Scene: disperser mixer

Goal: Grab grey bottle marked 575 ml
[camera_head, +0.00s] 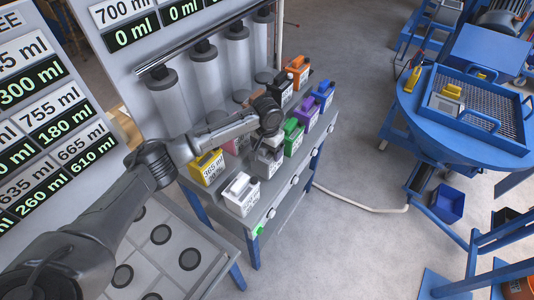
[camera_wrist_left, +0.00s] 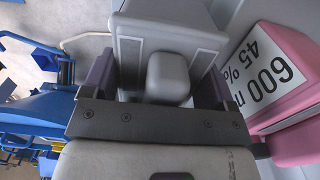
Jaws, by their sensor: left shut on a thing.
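A grey bottle (camera_head: 267,163) is at the shelf, below my left gripper (camera_head: 270,137). In the left wrist view the grey bottle (camera_wrist_left: 170,45) fills the space between the two dark fingers of the left gripper (camera_wrist_left: 158,85), which is shut on it. Its raised grey handle shows there. The bottle's label is too small to read in the head view, and I cannot tell whether its base touches the shelf. My right gripper is in neither view.
A white-grey bottle (camera_head: 241,194) and a yellow bottle (camera_head: 207,167) stand close by. Green (camera_head: 293,138), purple (camera_head: 324,95), orange (camera_head: 298,71) and black (camera_head: 281,88) bottles share the shelf. A pink bottle (camera_wrist_left: 285,80) marked 600 is beside the held one. The blue mixer table (camera_head: 420,125) is right.

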